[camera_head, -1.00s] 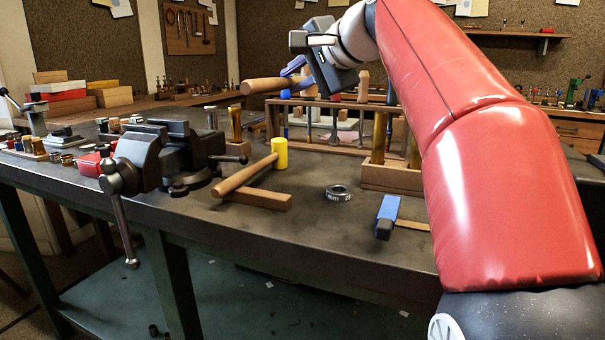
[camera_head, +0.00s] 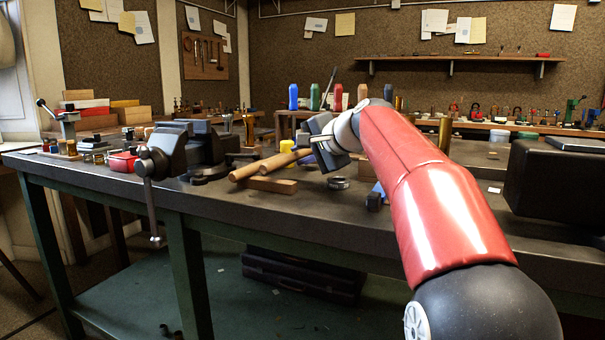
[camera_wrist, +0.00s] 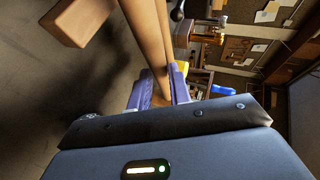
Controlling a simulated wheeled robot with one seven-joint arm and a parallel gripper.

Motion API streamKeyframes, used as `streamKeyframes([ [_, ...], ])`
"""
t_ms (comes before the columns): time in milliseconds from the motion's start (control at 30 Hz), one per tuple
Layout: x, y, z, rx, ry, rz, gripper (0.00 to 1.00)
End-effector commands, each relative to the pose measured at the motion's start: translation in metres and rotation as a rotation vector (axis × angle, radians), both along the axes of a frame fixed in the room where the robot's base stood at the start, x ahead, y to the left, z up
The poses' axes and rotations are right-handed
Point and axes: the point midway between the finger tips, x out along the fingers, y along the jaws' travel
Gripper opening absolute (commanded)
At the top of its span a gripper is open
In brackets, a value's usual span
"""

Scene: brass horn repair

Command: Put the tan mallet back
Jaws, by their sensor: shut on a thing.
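My gripper (camera_head: 314,152) is shut on a round wooden handle (camera_head: 284,161), low over the bench. The handle points left, and its far end is near another wooden handle. Whatever head it has is hidden behind my gripper, so I cannot confirm it is the tan mallet. The wrist view shows the handle (camera_wrist: 158,45) between my blue fingers (camera_wrist: 160,92). A yellow-headed mallet (camera_head: 286,146) rests with its handle (camera_head: 245,171) over a wooden block (camera_head: 272,184), just left of my gripper.
A vise (camera_head: 185,150) stands at the left. A metal ring (camera_head: 338,183) and a blue-and-dark tool (camera_head: 375,197) lie near my gripper. A rack behind holds upright blue (camera_head: 293,97), green, red and tan handles. A dark box (camera_head: 555,185) stands right.

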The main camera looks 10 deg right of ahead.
Motion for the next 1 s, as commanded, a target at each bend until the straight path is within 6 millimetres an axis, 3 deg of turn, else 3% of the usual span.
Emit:
streamKeyframes([
  [33,0.001,-0.001,-0.015,0.000,-0.002,-0.001,0.00],
  [100,0.001,-0.002,-0.022,0.000,-0.003,-0.001,0.00],
  [333,0.002,-0.003,-0.020,0.000,-0.001,-0.001,0.00],
  [367,0.002,-0.003,-0.022,0.001,0.002,0.000,0.21],
  [533,0.002,-0.003,-0.021,0.000,0.001,-0.001,0.41],
  [833,0.000,-0.003,-0.020,0.000,0.000,-0.001,0.41],
  [1000,-0.016,-0.012,-0.011,0.000,-0.003,-0.001,0.41],
])
